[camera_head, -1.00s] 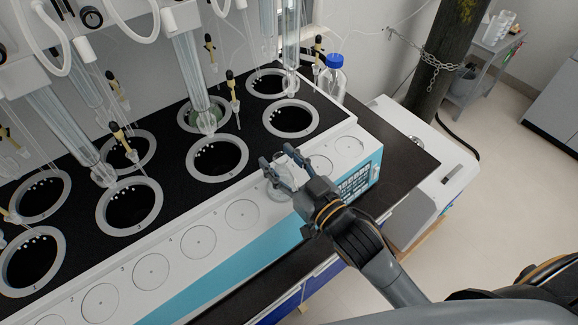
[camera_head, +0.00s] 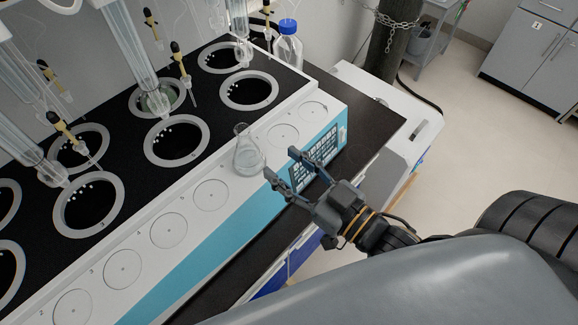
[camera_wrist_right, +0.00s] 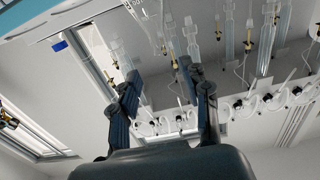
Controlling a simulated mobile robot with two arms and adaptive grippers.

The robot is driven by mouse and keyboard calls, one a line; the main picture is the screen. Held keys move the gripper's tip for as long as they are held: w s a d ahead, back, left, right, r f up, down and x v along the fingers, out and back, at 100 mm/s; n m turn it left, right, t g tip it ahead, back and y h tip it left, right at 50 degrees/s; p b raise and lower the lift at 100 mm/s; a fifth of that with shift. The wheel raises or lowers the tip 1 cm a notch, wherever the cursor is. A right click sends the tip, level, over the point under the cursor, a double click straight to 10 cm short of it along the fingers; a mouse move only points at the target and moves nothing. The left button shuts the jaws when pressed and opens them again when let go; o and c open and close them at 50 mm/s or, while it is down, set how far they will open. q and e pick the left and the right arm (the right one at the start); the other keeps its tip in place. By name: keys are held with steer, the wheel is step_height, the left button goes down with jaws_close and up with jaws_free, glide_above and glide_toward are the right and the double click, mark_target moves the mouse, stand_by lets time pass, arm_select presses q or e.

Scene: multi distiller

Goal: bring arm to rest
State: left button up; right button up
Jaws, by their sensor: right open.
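My right gripper (camera_head: 281,169) is open and empty in the head view, in front of the teal front face of the distiller (camera_head: 232,207). A clear glass conical flask (camera_head: 247,158) stands upright on the white ledge of the distiller, just left of the fingertips and apart from them. In the right wrist view my two gripper fingers (camera_wrist_right: 163,95) are spread, with nothing between them. That view looks up at the glass tubes and the wall. My left gripper is not in view.
The black top has several round wells (camera_head: 176,141), with glass tubes above. A blue-capped bottle (camera_head: 288,45) stands behind the distiller. A keypad (camera_head: 316,158) is on its front. A white box-shaped device (camera_head: 385,115) stands at the right. Open floor (camera_head: 480,110) lies beyond.

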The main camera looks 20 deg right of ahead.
steer(key=shift+f, duration=0.1)
stand_by(0.4)
steer(key=s+d+f+m+g+h, duration=0.1)
steer(key=s+d+f+g+h, duration=0.25)
steer(key=f+g, duration=0.45)
steer(key=s+d+f+m+g+h, duration=0.1)
steer(key=s+d+f+g+h, duration=0.3)
steer(key=f, duration=0.7)
step_height(320, 180, down, 23)
steer(key=s+a+g, duration=0.1)
steer(key=s+g, duration=0.1)
steer(key=s+d+f+g, duration=0.1)
steer(key=s+d+f, duration=0.2)
steer(key=s+f, duration=1.4)
step_height(320, 180, down, 3)
steer(key=shift+s+r+g+y, duration=0.2)
steer(key=shift+s+g+y, duration=0.1)
steer(key=shift+s+y, duration=0.1)
